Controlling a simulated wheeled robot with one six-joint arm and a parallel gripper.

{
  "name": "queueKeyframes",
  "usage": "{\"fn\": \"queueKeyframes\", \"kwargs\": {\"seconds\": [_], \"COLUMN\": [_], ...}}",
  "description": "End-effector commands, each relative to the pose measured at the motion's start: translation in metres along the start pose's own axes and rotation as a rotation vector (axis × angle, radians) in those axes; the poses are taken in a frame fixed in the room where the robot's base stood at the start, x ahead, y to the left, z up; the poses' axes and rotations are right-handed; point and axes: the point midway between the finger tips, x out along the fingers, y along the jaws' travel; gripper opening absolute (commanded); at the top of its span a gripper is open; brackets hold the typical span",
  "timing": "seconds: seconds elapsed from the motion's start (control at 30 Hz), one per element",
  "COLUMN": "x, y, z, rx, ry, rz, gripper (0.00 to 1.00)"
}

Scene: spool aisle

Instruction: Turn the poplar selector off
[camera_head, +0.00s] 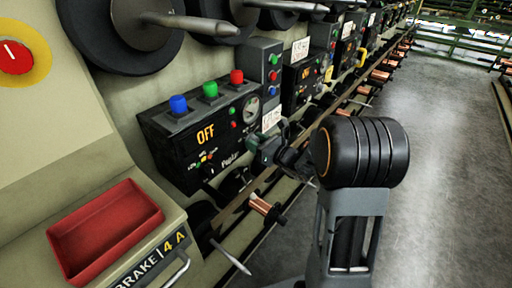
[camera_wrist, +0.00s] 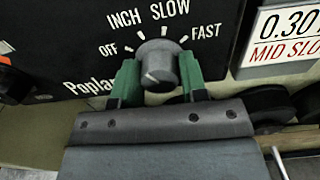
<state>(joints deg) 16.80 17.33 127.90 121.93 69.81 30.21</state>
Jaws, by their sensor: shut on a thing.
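The poplar selector (camera_wrist: 158,62) is a round dark grey knob on a black panel, in the wrist view. Marks around it read OFF at left, then INCH, SLOW and FAST at right. "Poplar" is written to its lower left. A pale line shows low on the knob's face; I cannot tell surely which mark it is set to. My gripper (camera_head: 262,150) has green fingers, one on each side of the knob, shut on it. In the head view, my gripper hides the knob at the right end of the black control box (camera_head: 172,150).
The box carries blue, green and red buttons (camera_head: 210,90) on top and a lit orange OFF (camera_head: 206,133). A red tray (camera_head: 105,230) lies at the lower left. Copper spools (camera_head: 266,207) and spindles stick out below. The grey aisle floor (camera_head: 440,150) at right is clear.

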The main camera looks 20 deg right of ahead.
Motion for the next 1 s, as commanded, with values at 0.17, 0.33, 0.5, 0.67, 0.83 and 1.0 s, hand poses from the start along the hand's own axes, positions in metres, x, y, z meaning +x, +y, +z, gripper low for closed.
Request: {"fn": "queueKeyframes", "kwargs": {"seconds": [0.17, 0.33, 0.5, 0.67, 0.83, 1.0], "x": [-0.0001, -0.0001, 0.0, 0.0, 0.0, 0.0], "y": [0.0001, 0.0002, 0.0, 0.0002, 0.0002, 0.0002], "z": [-0.0048, -0.0043, -0.0029, -0.0016, -0.0005, 0.0], "rx": [-0.131, -0.235, -0.308, -0.349, -0.366, -0.369], "ry": [-0.002, -0.001, -0.001, 0.0, 0.0, 0.0], "rz": [0.0, 0.0, 0.0, 0.001, 0.001, 0.001], "gripper": [0.16, 0.16, 0.16, 0.16, 0.16, 0.16]}}
